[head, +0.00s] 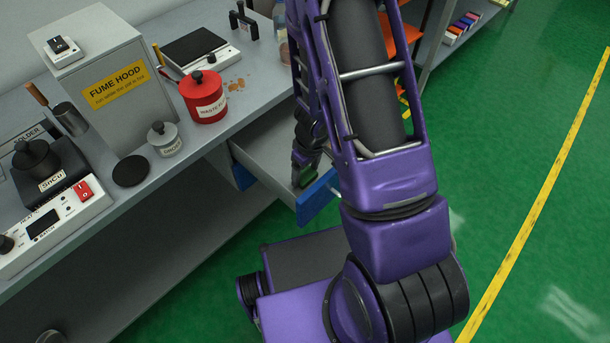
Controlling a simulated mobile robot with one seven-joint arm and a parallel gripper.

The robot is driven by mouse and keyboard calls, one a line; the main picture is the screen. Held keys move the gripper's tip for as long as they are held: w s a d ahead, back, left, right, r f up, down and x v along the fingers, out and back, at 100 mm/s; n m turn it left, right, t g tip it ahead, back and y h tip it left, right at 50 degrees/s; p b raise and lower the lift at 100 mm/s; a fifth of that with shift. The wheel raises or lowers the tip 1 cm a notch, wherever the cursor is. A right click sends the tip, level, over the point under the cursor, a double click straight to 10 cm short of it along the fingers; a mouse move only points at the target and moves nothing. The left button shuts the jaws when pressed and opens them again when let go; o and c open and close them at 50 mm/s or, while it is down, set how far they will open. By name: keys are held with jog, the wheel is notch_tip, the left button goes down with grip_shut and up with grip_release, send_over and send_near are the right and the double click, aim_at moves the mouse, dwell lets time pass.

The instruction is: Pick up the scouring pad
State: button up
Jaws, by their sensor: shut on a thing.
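My gripper (303,170) reaches down over the open drawer (262,150) under the bench, close to its blue front. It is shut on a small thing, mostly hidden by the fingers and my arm. A bit of green (302,157) shows at the jaws and looks like the scouring pad. Whether the pad touches the drawer floor cannot be told from this view.
The grey bench carries a red waste pot (204,97), a small grey pot (164,139), a black disc (131,171), a fume hood box (112,80) and a hotplate (45,222). Green floor is open to the right, with a yellow line.

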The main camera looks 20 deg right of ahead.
aim_at(306, 175)
notch_tip(306, 175, up, 10)
jog(key=p, duration=0.4)
